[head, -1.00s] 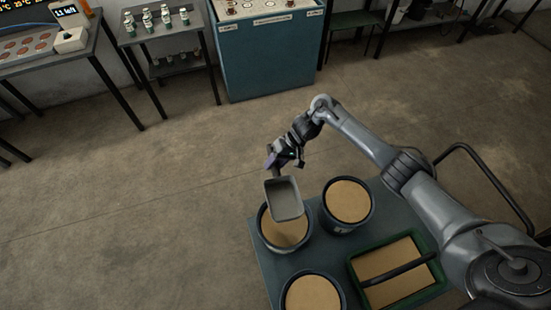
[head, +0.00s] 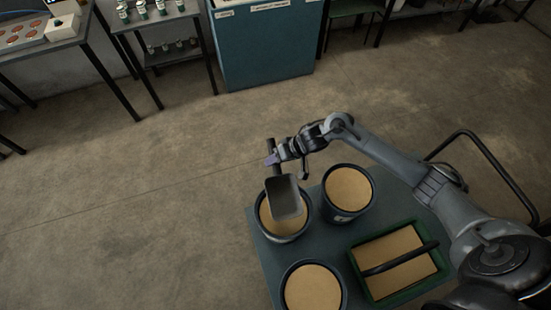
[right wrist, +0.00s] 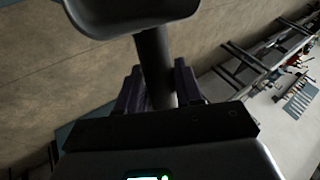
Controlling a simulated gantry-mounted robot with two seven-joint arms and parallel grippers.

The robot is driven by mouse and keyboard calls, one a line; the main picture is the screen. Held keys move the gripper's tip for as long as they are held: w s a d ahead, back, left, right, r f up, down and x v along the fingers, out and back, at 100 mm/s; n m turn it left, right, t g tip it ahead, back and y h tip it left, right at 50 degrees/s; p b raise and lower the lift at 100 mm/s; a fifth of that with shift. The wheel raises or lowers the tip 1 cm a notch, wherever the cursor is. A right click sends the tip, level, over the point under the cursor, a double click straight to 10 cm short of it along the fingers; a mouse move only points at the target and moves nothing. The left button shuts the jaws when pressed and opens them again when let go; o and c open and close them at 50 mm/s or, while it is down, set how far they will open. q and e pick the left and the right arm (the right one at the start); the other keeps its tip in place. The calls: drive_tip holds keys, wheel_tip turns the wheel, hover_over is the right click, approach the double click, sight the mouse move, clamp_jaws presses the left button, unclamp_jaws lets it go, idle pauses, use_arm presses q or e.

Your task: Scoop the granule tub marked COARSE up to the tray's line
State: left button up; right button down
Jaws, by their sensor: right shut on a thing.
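My right gripper (head: 273,158) is shut on the handle of a grey scoop (head: 285,195). The scoop's pan hangs over the back left tub (head: 267,225), hiding part of its tan granules; I cannot tell whether it touches them. Its inside looks grey, with no granules visible. In the right wrist view the handle (right wrist: 155,65) stands between the two fingers, with the pan (right wrist: 130,14) beyond. Other granule tubs stand at back right (head: 349,188) and front (head: 313,289). No COARSE marking is readable. A green tray (head: 357,278) holds tan granules under a dark bar; no line is discernible.
The tubs and tray stand on a blue-grey cart top (head: 262,258) with a black push rail (head: 490,165) at right. A blue cabinet (head: 265,50) and dark-legged tables stand at the back. Open concrete floor lies left of the cart.

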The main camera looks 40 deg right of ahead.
sight(279, 178)
drive_tip(key=shift+w+f, duration=0.1)
drive_tip(key=shift+f, duration=0.5)
drive_tip(key=shift+f+b, duration=0.9)
drive_tip(key=shift+f, duration=0.85)
idle(0.3)
